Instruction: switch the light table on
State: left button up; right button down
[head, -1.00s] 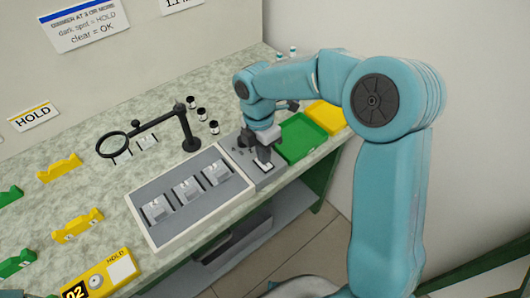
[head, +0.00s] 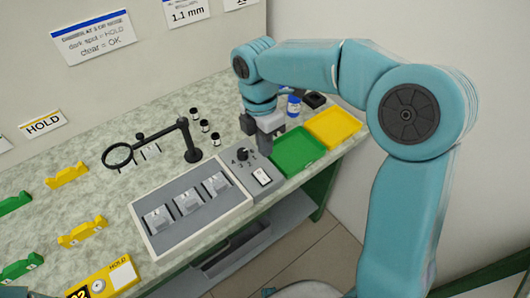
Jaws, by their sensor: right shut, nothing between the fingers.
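The light table (head: 160,242) is a grey panel with a pale rim on the bench, holding three clear pieces in a row. Its surface looks flat grey, with no clear glow. At its right end is a grey control box with a dark knob (head: 242,154) and a white rocker switch (head: 262,177). I cannot tell which way the rocker is tipped. My right gripper (head: 267,150) is shut and empty, pointing down above and behind the switch, apart from it. My left gripper is out of view.
A green tray (head: 298,152) and a yellow tray (head: 333,127) lie right of the control box. A magnifier on a black stand (head: 192,155) rises behind the light table, near several small dark bottles. A blue-labelled bottle (head: 294,106) stands close behind my right gripper.

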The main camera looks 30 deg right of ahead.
notch_tip(320, 180, up, 3)
jog(key=shift+s+r, duration=0.15)
jog(key=shift+s, duration=0.1)
dwell(0.6)
